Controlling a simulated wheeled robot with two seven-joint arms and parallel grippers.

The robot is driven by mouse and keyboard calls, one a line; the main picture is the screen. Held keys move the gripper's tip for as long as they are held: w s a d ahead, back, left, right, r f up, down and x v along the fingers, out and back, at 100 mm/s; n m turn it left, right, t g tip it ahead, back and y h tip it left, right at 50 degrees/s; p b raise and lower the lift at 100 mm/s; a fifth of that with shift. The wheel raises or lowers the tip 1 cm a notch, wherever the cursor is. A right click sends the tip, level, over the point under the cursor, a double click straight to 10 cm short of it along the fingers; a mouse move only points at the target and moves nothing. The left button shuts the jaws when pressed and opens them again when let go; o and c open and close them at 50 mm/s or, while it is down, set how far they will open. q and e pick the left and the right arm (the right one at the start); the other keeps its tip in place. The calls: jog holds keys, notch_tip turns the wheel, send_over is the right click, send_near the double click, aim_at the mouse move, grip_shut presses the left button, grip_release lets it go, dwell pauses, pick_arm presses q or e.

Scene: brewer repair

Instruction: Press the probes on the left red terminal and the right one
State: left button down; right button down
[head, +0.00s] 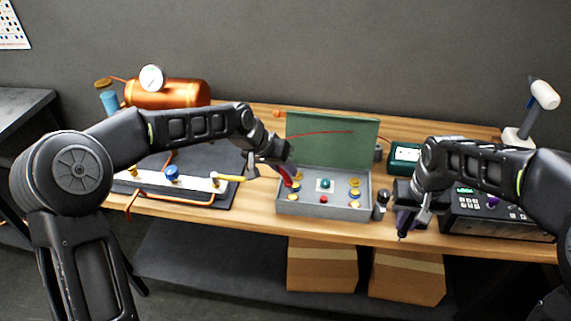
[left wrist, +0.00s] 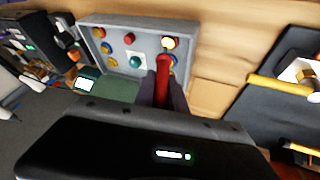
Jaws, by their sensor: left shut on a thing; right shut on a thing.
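The grey terminal box (head: 325,208) has a column of yellow and blue terminals on its left side and another on its right (head: 354,191). A red knob (head: 323,199) sits near its front middle, below a teal button (head: 325,184). My left gripper (head: 286,170) is shut on a red probe (head: 291,181), over the box's left column. In the left wrist view the red probe (left wrist: 163,75) points at that column; I cannot tell whether its tip touches. My right gripper (head: 408,210) is shut on a dark probe (head: 403,226), right of the box, tip pointing down, apart from the terminals.
The box's green lid (head: 330,140) stands open behind. A black instrument (head: 495,212) is at the right and a pipe assembly on a dark mat (head: 225,195) at the left. A small dark cylinder (head: 381,203) stands by the box's right wall. A copper tank (head: 170,93) is at the back.

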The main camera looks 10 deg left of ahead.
pick_arm(q)
jog(key=shift+f, duration=0.1)
dwell(0.3)
pick_arm(e)
jog(key=shift+d+f, duration=0.1)
jog(key=w+a+r+t+y, duration=0.1)
jog(key=w+a+r+y, duration=0.1)
jog(key=w+a+r, duration=0.5)
jog(key=shift+w+a+r+t+y, duration=0.4)
jog(key=shift+w+a, duration=0.25)
jog(key=shift+a, duration=0.55)
jog(key=shift+f, duration=0.1)
jog(key=shift+f, duration=0.1)
jog(key=shift+f, duration=2.3)
